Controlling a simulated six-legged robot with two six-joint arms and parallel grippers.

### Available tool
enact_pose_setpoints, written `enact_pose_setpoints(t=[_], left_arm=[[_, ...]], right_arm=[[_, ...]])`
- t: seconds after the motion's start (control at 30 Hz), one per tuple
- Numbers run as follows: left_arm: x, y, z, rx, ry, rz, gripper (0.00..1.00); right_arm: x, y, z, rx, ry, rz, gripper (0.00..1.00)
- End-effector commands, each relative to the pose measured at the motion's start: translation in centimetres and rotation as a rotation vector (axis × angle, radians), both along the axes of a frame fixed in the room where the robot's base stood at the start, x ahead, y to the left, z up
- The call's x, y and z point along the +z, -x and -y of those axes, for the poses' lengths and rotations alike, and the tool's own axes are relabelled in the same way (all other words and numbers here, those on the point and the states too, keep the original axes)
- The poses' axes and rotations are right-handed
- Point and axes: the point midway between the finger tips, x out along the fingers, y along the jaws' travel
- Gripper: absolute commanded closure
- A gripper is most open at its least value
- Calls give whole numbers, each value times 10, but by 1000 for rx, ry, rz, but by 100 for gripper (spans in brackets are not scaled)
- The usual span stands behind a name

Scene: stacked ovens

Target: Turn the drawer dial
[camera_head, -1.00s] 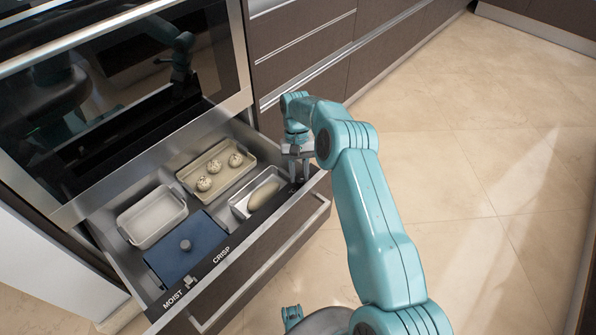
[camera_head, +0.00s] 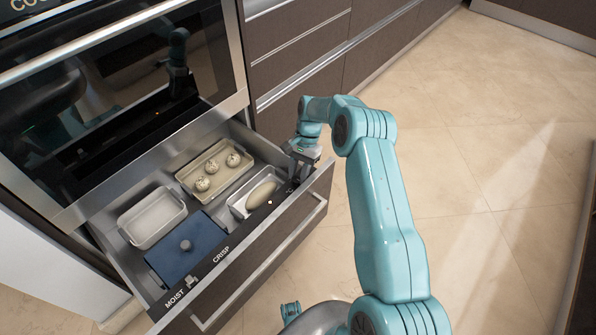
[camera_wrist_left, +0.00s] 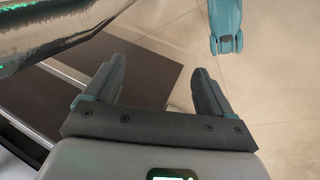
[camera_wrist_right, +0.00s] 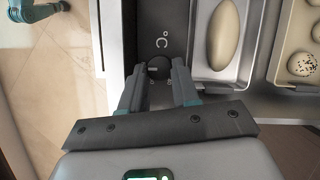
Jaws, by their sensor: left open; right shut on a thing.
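The open drawer (camera_head: 255,240) below the oven has a dark top edge strip with "MOIST" and "CRISP" lettering. The round dark dial (camera_wrist_right: 158,67) sits on this strip beside a "°C" mark, seen in the right wrist view. My right gripper (camera_head: 293,181) is at the right end of the strip. Its fingers, also in the right wrist view (camera_wrist_right: 157,75), are shut on the dial and partly cover it. My left gripper (camera_wrist_left: 160,75) is open and empty in the left wrist view, away from the dial; it is not seen in the head view.
In the drawer are a tray of buns (camera_head: 216,170), a tin with a long loaf (camera_head: 262,194), an empty pale dish (camera_head: 152,218) and a blue lidded box (camera_head: 187,247). A small slider (camera_head: 192,282) sits by "MOIST". Open floor (camera_head: 480,160) lies right.

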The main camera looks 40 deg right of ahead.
Motion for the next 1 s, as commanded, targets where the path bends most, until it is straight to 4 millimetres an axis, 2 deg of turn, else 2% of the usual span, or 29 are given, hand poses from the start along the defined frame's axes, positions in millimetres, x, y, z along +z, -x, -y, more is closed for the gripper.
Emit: enact_pose_setpoints(t=[0.5,0.53,0.6,1.0], left_arm=[[1,0,0,0,0,0,16],[1,0,0,0,0,0,16],[1,0,0,0,0,0,16],[2,0,0,0,0,0,16]], right_arm=[[0,0,1,-19,3,2,100],[0,0,1,-19,3,2,60],[0,0,1,-19,3,2,44],[5,-1,3,-17,2,1,44]])
